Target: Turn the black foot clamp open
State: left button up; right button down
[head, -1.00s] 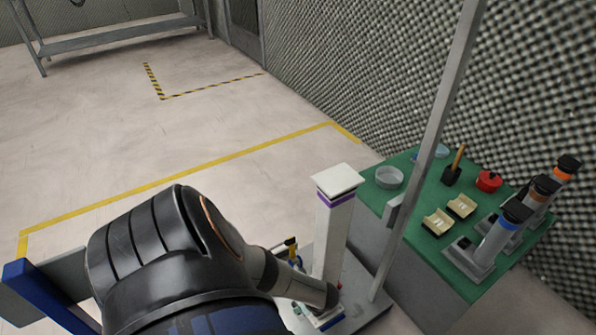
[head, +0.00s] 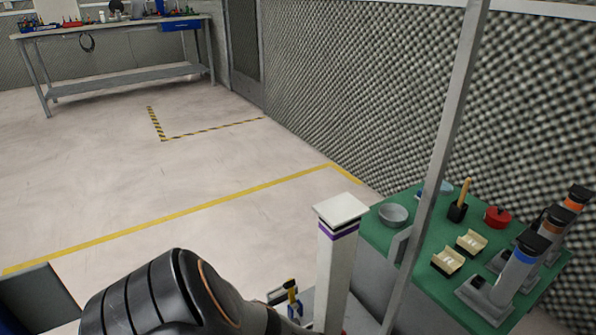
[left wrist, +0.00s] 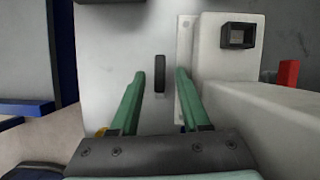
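In the left wrist view a small black upright piece (left wrist: 160,73), which looks like the foot clamp, stands against a light grey plate (left wrist: 108,60). My left gripper (left wrist: 160,82) has two green fingers spread apart, one on each side of the black piece with gaps between. I cannot tell how deep the piece sits between the fingertips. The clamp and left gripper are hidden there. My right gripper is in no view.
A grey upright bar (head: 436,165) stands right of the post. A green-topped table (head: 418,262) holds a dish, blocks, a red pot and several cylinders on stands. A small yellow and blue part (head: 292,297) sits left of the post. Open floor lies beyond, with a workbench (head: 125,77) at the back.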

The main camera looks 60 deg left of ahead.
pick_arm(q)
grip_shut()
jog(key=shift+s, duration=0.1)
dwell(0.3)
jog(key=shift+m+t, duration=0.3)
jog(key=shift+m, duration=0.4)
jog(key=shift+o, duration=0.4)
grip_release()
